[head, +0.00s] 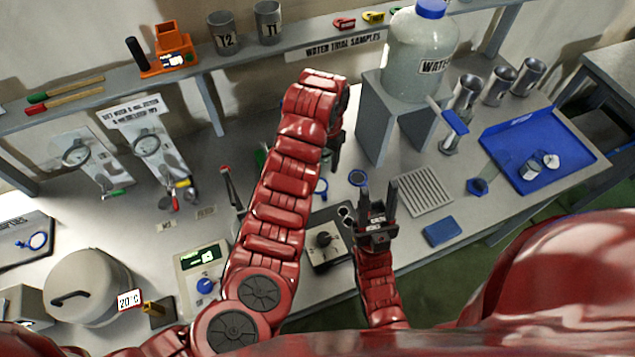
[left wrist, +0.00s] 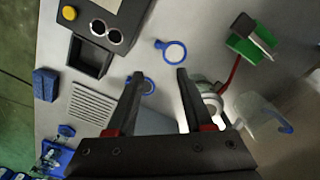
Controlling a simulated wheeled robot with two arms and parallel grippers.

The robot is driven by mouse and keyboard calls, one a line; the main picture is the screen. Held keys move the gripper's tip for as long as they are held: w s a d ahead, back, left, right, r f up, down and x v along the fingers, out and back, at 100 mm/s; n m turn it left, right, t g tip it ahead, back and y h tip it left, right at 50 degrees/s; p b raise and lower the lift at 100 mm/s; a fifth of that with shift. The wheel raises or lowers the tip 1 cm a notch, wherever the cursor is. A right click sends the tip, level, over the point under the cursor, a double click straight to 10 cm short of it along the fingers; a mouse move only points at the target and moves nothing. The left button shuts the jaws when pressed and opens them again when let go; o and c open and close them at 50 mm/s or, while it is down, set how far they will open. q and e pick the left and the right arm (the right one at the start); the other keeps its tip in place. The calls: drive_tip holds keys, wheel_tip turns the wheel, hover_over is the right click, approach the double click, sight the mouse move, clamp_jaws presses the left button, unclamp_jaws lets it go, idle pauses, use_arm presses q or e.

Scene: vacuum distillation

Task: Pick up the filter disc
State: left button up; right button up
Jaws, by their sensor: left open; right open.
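Two small blue-rimmed round pieces lie on the bench; I cannot tell which is the filter disc. One (head: 358,178) lies near the middle in the head view and probably shows in the left wrist view (left wrist: 147,87), close to the left-hand finger. The other (head: 320,187), partly behind my left arm, probably is the piece with a short handle (left wrist: 175,53) just beyond the fingertips. My left gripper (head: 336,160) points down above the bench, with open, empty jaws (left wrist: 160,75). My right gripper (head: 378,192) is open and empty at the bench's front.
A grey stand (head: 383,125) carries the large water jar (head: 418,50). A slotted grey plate (head: 424,190), a blue block (head: 440,231) and a blue tray (head: 560,150) lie to the right.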

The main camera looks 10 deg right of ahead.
use_arm(q)
drive_tip(key=b, duration=0.7)
hover_over(325, 194)
wheel_tip(325, 194, down, 11)
drive_tip(key=shift+w+r, duration=0.1)
wheel_tip(325, 194, down, 4)
drive_tip(key=p, duration=0.3)
drive_tip(key=shift+r, duration=0.25)
drive_tip(key=shift+f, duration=0.85)
drive_tip(key=shift+c, duration=0.4)
clamp_jaws()
